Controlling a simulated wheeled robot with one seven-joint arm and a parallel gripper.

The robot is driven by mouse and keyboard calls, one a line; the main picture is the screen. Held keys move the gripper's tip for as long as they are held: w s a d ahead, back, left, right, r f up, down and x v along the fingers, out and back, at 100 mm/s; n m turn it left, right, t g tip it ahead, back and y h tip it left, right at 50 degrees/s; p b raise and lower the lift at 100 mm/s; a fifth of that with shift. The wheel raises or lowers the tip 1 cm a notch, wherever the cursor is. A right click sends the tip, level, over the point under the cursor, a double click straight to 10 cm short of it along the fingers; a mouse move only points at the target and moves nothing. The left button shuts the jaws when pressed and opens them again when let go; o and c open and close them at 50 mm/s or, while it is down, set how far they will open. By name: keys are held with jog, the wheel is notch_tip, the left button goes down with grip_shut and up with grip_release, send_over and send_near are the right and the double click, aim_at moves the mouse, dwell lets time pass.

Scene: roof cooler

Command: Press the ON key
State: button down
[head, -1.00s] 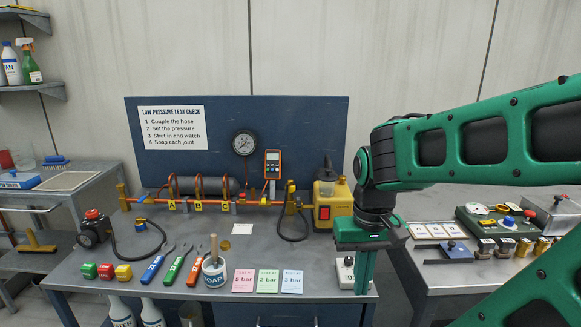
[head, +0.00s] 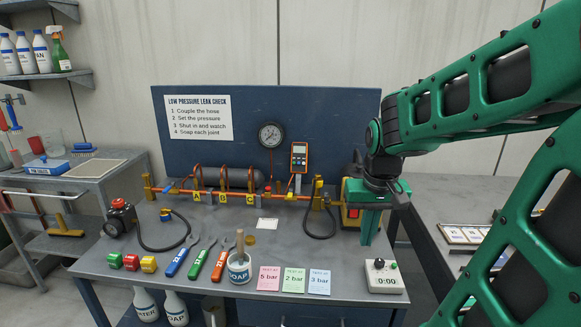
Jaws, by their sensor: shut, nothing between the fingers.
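An orange handheld meter (head: 299,157) with a grey display stands upright against the blue back panel, above the pipe. Its keys are too small to read, so I cannot make out the ON label. A pale timer box (head: 383,280) reading 0:00, with a green button and a dark knob on top, sits at the bench's front right; no ON label is legible there either. My green gripper (head: 367,241) points down, shut and empty, right of the meter and above and behind the timer box in the picture. It partly hides the yellow pump.
The yellow pump (head: 351,217) stands behind my gripper. An orange pipe (head: 230,197) with valves, a round gauge (head: 271,135) and a black hose (head: 320,225) line the bench's back. Wrenches, a soap pot (head: 239,268) and cards (head: 294,281) lie in front.

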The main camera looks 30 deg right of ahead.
jog(key=w+d+f+t+y, duration=0.1)
jog(key=w+f+t, duration=0.15)
jog(key=w, duration=1.35)
jog(key=w+d+f+t+y, duration=0.1)
jog(key=w+t+y, duration=0.15)
jog(key=w, duration=1.45)
jog(key=w+d+r+m+t, duration=0.1)
jog(key=w+d+r+t, duration=0.1)
jog(key=w, duration=0.4)
jog(key=w+d+r+m+t+y, duration=0.1)
jog(key=w+d+r+t, duration=0.1)
jog(key=w, duration=0.4)
jog(key=shift+w+d+t, duration=0.25)
jog(key=shift+w+t, duration=0.15)
jog(key=shift+t, duration=0.4)
